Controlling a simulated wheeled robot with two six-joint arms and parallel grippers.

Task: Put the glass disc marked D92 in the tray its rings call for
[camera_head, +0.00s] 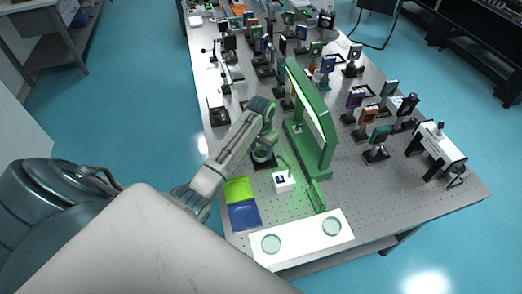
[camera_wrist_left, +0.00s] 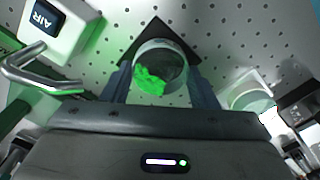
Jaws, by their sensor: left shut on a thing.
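My left gripper (camera_head: 262,149) is shut on a glass disc (camera_wrist_left: 160,68). In the left wrist view the clear round disc sits between the two fingers, with a bright green patch showing in it. No marking or rings on it can be read. In the head view the disc (camera_head: 261,156) is over or at a dark square pad (camera_head: 268,165); the gap cannot be told. A lime green tray (camera_head: 235,192) and a blue tray (camera_head: 244,215) lie side by side at the table's left edge, both looking empty. My right gripper is not in view.
A white plate (camera_head: 300,240) holds two glass discs (camera_head: 271,244) (camera_head: 332,226) at the near edge. A white AIR box (camera_head: 284,182) with a bent metal nozzle stands beside the gripper. A tall green lit frame (camera_head: 312,115) stands to the right. Several optic mounts crowd the far table.

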